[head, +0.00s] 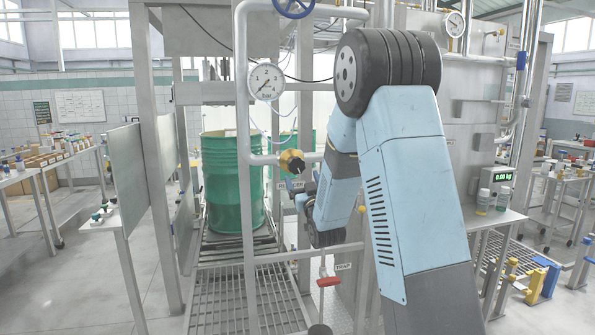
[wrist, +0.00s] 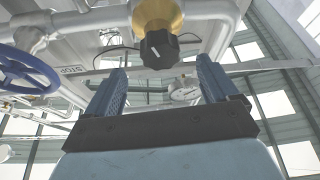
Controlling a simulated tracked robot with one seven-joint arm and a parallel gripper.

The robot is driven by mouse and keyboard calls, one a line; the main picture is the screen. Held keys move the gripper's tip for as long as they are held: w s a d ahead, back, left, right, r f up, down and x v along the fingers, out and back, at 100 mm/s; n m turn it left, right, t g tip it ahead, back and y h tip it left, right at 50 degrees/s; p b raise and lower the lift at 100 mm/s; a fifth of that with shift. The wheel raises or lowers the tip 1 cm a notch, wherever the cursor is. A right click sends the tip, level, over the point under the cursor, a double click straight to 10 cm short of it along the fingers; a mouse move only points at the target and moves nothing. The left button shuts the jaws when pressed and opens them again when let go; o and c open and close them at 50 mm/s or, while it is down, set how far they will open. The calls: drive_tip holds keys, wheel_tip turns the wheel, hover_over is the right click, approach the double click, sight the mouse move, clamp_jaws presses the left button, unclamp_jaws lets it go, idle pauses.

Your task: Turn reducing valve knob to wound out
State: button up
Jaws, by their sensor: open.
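The reducing valve (head: 290,157) is a brass body on the grey pipework left of centre in the head view. Its black knob (head: 297,166) faces me. In the wrist view the brass body (wrist: 157,13) is at the top centre, with the black ribbed knob (wrist: 159,50) below it; a white mark shows on the knob. My gripper (wrist: 162,68) is open and empty. Its two blue fingers stand left and right of the knob in the picture, with clear gaps; whether the knob lies between the tips in depth is unclear. In the head view my arm partly hides the gripper.
A pressure gauge (head: 266,82) is above the valve. A blue handwheel (head: 293,5) is at the top, also at left in the wrist view (wrist: 27,72). A green drum (head: 226,185) stands behind the pipe. A red handle (head: 328,282) is below. Pipes closely surround the valve.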

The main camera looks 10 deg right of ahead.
sight(298, 168)
drive_tip(key=shift+x, duration=3.1)
drive_tip(key=shift+c, duration=0.2)
drive_tip(key=c, duration=1)
drive_tip(key=shift+n, duration=0.5)
